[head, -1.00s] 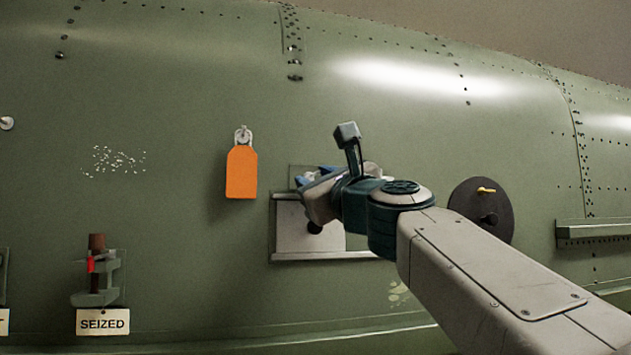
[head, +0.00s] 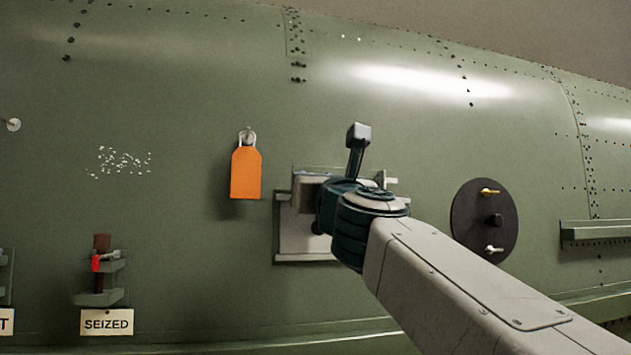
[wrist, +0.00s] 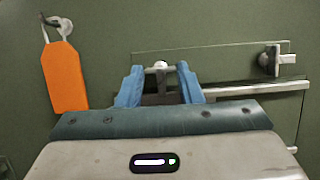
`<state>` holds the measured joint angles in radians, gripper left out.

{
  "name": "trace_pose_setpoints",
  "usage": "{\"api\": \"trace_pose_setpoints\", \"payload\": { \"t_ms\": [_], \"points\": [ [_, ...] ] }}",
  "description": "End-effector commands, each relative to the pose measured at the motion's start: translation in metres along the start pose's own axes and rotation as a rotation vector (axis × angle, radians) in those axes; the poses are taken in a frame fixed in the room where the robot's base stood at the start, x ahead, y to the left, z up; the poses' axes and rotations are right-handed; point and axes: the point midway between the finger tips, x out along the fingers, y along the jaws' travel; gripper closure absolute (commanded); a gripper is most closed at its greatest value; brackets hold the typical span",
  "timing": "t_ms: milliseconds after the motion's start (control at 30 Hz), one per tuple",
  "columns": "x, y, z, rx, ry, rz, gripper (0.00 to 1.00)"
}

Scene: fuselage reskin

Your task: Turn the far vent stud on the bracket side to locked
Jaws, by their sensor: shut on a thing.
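My gripper (wrist: 160,86) has its two blue fingers closed around a small stud (wrist: 160,65) with a pale round head, at the upper edge of the panel. A second stud (wrist: 270,61) with a T-shaped metal head sits to the right on the same strip, apart from my fingers; it also shows just right of my wrist in the head view (head: 384,180). In the head view my wrist and hand hide the fingers and the held stud. I cannot read any locked marking or the held stud's angle.
An orange tag (head: 245,173) hangs left of my gripper, near it. A round dark plate (head: 467,222) with a gold pin, a silver pin and a black knob is to the right. A bracket with a SEIZED label (head: 107,322) is at lower left. A ledge (head: 595,231) juts out at far right.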

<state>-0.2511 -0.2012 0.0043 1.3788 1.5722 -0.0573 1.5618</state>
Motion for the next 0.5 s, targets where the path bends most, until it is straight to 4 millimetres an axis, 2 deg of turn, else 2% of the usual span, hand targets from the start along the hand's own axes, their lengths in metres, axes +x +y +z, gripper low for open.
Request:
{"api": "trace_pose_setpoints", "payload": {
  "t_ms": [267, 300, 367, 500],
  "points": [
    [0.0001, 0.0002, 0.0000, 0.003, 0.000, 0.000, 0.90],
    [0.0001, 0.0002, 0.0000, 0.003, 0.000, 0.000, 0.62],
    [0.0001, 0.0002, 0.0000, 0.003, 0.000, 0.000, 0.45],
    [0.0001, 0.0002, 0.0001, 0.002, 0.000, 0.000, 0.45]
  ]
}}
